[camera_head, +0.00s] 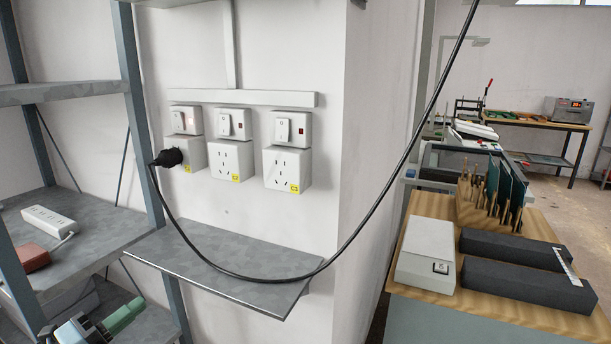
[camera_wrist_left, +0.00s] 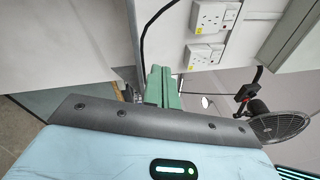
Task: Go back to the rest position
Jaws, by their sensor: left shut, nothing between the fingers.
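My left gripper (camera_head: 128,312) shows low at the left edge of the head view, below the wall shelf and by the rack. Its green fingers are shut with nothing between them, and they also show in the left wrist view (camera_wrist_left: 162,88). A black plug (camera_head: 168,158) sits in the leftmost wall socket (camera_head: 192,155), well above and apart from the gripper. Its black cable (camera_head: 285,279) hangs across the wall shelf and rises to the upper right. The switch (camera_head: 186,120) above that socket shows a faint red light. My right gripper is not in view.
The grey rack (camera_head: 140,100) at left holds a white power strip (camera_head: 48,222) and a red-brown item (camera_head: 32,258). The grey wall shelf (camera_head: 225,270) juts out below the sockets. A wooden-topped bench (camera_head: 425,207) with a white box (camera_head: 427,250) and dark blocks stands at right.

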